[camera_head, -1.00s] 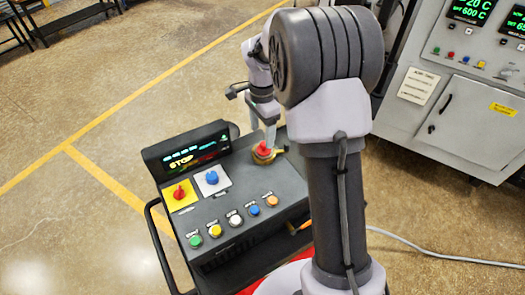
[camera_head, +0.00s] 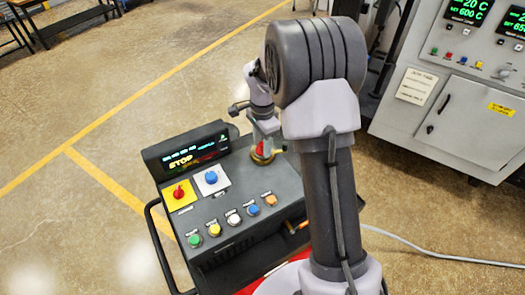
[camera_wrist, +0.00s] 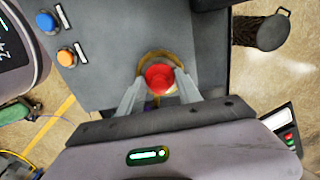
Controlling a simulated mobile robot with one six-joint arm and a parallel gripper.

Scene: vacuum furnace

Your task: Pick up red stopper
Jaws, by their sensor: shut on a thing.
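The red stopper (camera_head: 261,147) stands in a round brass-coloured ring (camera_head: 262,158) at the far right corner of the dark control console. In the wrist view the stopper (camera_wrist: 160,79) shows as a round red cap inside the ring (camera_wrist: 143,63). My gripper (camera_wrist: 159,88) has one finger on each side of it and is shut on it. In the head view my gripper (camera_head: 265,140) comes down from above at the stopper, partly hidden by my arm. I cannot tell whether the stopper has left the ring.
The console (camera_head: 225,205) carries a red knob (camera_head: 179,193), a blue knob (camera_head: 211,177), a row of several coloured buttons and a lit display (camera_head: 185,155). A grey furnace cabinet (camera_head: 455,105) stands at the right. A cable (camera_head: 440,258) lies on the floor.

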